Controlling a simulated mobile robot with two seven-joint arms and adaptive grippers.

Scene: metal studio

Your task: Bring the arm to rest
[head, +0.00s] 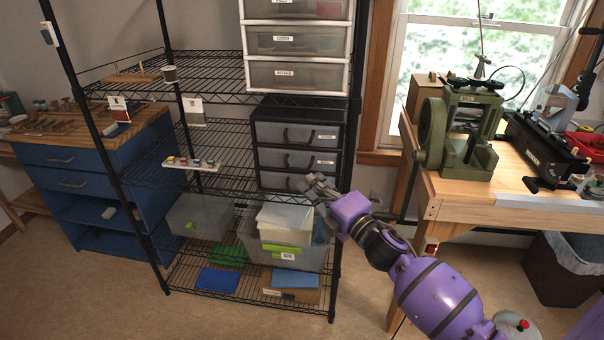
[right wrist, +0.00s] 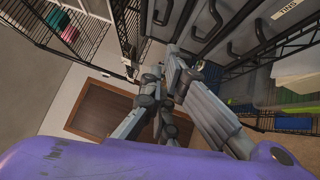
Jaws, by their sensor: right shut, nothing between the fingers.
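My right arm (head: 430,290) is purple and black and reaches in from the lower right in the head view. Its gripper (head: 318,189) is shut and empty, in front of the right side of the wire shelf, near the black drawer unit (head: 284,152). In the right wrist view the grey gripper fingers (right wrist: 167,82) point up the picture, close to the drawer fronts, with nothing between them. I cannot tell whether they touch the drawers. My left gripper is in neither view.
The black wire shelf (head: 215,193) holds bins and drawers. A wooden workbench (head: 468,208) with a green machine (head: 460,135) stands at right. A blue cabinet (head: 68,183) stands at left. Bare floor (head: 110,290) lies in front. A dark waste bin (head: 560,275) is under the workbench.

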